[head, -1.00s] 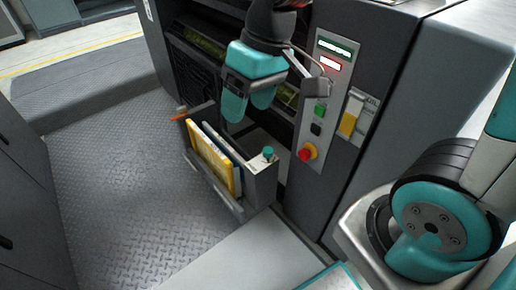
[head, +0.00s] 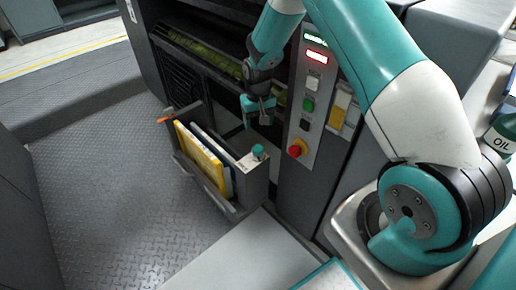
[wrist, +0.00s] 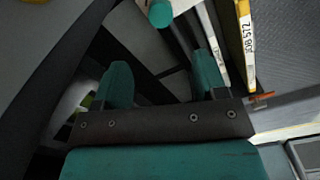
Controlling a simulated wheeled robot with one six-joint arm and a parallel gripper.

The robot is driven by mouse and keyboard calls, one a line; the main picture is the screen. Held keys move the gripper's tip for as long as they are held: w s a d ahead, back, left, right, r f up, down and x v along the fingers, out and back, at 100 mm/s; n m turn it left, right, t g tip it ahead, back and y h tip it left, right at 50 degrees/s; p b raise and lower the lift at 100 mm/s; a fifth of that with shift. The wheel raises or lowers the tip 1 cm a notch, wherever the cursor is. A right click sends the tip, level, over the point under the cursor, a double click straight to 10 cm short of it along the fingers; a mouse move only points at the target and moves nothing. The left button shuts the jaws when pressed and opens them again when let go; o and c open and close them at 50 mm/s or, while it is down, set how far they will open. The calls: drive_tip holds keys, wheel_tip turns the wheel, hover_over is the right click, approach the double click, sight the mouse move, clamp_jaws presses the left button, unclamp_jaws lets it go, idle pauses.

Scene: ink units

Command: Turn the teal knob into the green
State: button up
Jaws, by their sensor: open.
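The teal knob (head: 258,152) stands on a pale plate (head: 251,160) at the right end of the grey open holder. It also shows at the top of the wrist view (wrist: 160,13), beyond my fingertips. My gripper (head: 257,122) is open and empty, pointing down beside the machine front, apart from the knob and just above it in the head picture. In the wrist view its two teal fingers (wrist: 162,80) stand apart with nothing between them. Any green mark around the knob is too small to make out.
The holder (head: 243,184) contains a yellow folder (head: 203,160) and a pale one; an orange-tipped piece (head: 166,115) juts from its left end. The machine panel (head: 318,100) has a red knob (head: 297,148) and a green button (head: 308,104). The patterned floor (head: 90,180) is clear.

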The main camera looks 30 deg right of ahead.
sight(258, 148)
wheel_tip(258, 148, down, 12)
drive_tip(key=shift+f+b, duration=0.1)
drive_tip(key=shift+b, duration=0.8)
drive_tip(key=shift+c, duration=0.5)
drive_tip(key=c, duration=0.8)
drive_tip(key=shift+c, duration=0.2)
drive_tip(key=shift+n, duration=0.3)
drive_tip(key=n, duration=0.3)
drive_tip(key=shift+p, duration=0.4)
drive_tip(key=shift+n, duration=2.1)
